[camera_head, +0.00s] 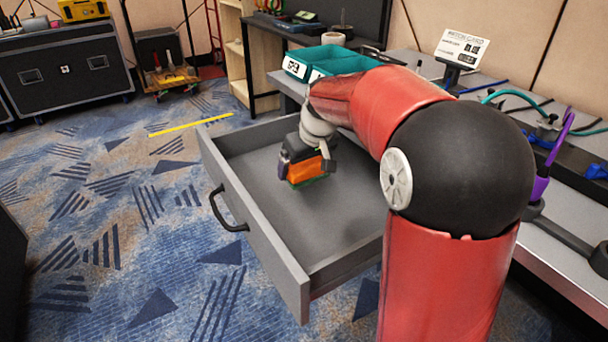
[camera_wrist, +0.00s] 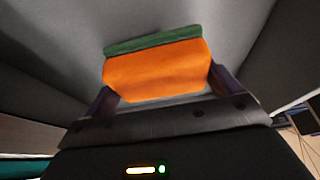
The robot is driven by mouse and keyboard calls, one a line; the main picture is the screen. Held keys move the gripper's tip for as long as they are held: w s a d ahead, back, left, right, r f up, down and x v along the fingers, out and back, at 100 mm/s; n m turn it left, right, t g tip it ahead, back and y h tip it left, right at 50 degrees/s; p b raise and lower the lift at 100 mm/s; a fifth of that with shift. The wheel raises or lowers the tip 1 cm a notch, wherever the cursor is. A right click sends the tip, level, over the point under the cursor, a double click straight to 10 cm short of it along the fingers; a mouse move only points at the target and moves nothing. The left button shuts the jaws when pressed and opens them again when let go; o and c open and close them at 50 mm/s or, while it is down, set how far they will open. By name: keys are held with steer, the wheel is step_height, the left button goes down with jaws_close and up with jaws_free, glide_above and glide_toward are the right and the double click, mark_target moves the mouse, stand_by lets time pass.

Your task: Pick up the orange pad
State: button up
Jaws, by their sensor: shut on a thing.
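The orange pad (camera_head: 306,170) is a small orange block with a green layer along one face. It is inside the open grey drawer (camera_head: 270,266), towards its far left part. My gripper (camera_head: 308,160) reaches down into the drawer and is shut on the pad. In the wrist view the pad (camera_wrist: 158,72) sits between the two dark fingers of my gripper (camera_wrist: 160,88), with its green edge facing away. I cannot tell whether the pad touches the drawer floor.
The drawer's walls surround my gripper, and its front has a black handle (camera_head: 228,210). The rest of the drawer floor is bare. A teal bin (camera_head: 328,62) stands on the grey counter behind. A white sign (camera_head: 461,47) and cables are further right.

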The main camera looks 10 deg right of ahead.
step_height(320, 180, up, 16)
steer(key=p, duration=0.2)
steer(key=shift+f, duration=0.15)
steer(key=o, duration=0.4)
steer(key=shift+c, duration=1.2)
steer(key=shift+s, duration=0.15)
